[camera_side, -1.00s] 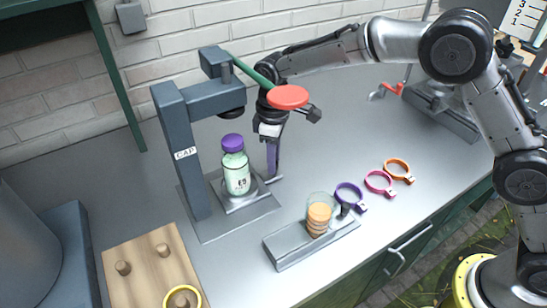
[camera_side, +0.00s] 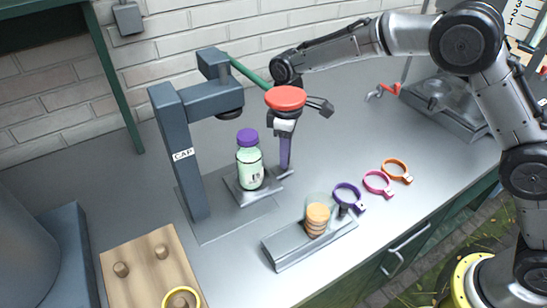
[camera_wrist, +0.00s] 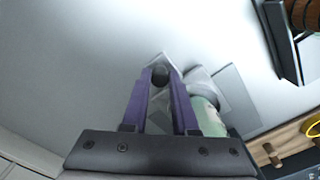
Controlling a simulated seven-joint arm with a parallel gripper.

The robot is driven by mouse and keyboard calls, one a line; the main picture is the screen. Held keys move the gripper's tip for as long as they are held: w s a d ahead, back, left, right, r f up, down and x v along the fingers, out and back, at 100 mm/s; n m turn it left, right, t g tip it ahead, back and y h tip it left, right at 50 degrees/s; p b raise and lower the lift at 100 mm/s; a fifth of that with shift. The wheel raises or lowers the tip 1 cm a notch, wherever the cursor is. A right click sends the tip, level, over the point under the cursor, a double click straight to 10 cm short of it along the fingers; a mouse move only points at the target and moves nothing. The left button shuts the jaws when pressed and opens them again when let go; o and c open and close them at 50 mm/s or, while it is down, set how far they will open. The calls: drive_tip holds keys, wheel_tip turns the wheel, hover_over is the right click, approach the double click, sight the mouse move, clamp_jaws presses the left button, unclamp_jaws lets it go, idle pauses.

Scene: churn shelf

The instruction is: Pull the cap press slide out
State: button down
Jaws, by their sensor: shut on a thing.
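The cap press (camera_side: 182,150) is a dark grey frame with a "CAP" label on its post. Its slide (camera_side: 240,195) is a grey plate extending to the right of the press head. A green bottle with a purple cap (camera_side: 249,160) stands upright on the slide. My gripper (camera_side: 285,168) points down at the slide's right end. In the wrist view its purple fingers (camera_wrist: 161,88) are shut on a dark round knob (camera_wrist: 160,75) at the slide's end. The bottle (camera_wrist: 208,118) is right beside the fingers there, partly hidden.
The press lever has a red knob (camera_side: 286,98) close in front of my wrist in the side view. A grey rack (camera_side: 300,248) with stacked orange caps (camera_side: 316,220) stands in front. Purple, pink and orange rings (camera_side: 397,171) lie to the right. A wooden peg board (camera_side: 148,270) is at front left.

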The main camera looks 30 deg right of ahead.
drive_tip(key=d, duration=0.8)
drive_tip(key=c, duration=0.7)
unclamp_jaws()
drive_tip(key=shift+a, duration=0.1)
wheel_tip(320, 180, up, 14)
drive_tip(key=shift+f, duration=0.1)
